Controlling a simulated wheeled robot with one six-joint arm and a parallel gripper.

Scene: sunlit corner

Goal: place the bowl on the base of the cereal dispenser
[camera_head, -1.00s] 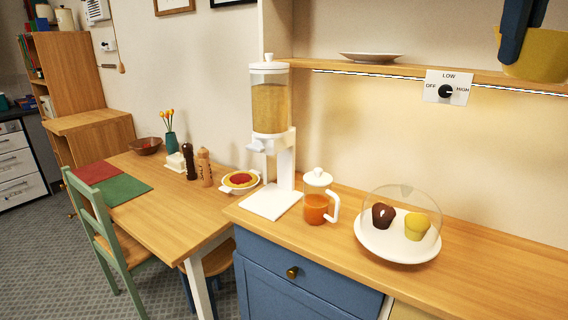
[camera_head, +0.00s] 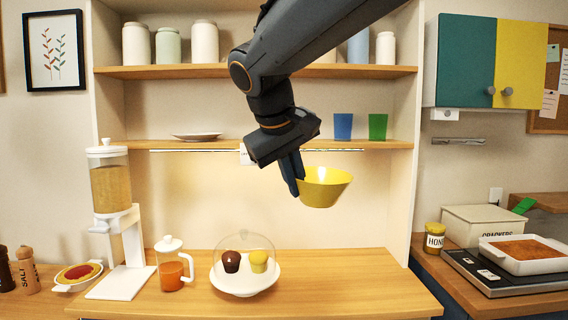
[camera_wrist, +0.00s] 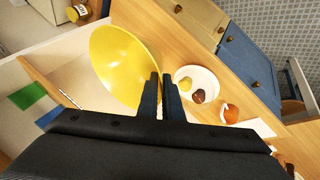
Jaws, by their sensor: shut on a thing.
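A yellow bowl (camera_head: 326,188) hangs in the air in front of the shelf niche, slightly tilted. My gripper (camera_head: 296,174) is shut on its left rim. In the wrist view my fingers (camera_wrist: 159,98) pinch the edge of the bowl (camera_wrist: 122,62). The cereal dispenser (camera_head: 111,187) stands at the left end of the counter, with a clear container of cereal and a white stand. Its flat white base (camera_head: 121,283) lies bare on the counter, well to the left of and below my gripper.
A domed plate (camera_head: 244,285) with two muffins and a jug (camera_head: 171,270) of orange drink stand between bowl and dispenser, on the counter (camera_head: 350,285). A shelf (camera_head: 230,143) holds a plate and blue and green cups. The counter's right part is clear.

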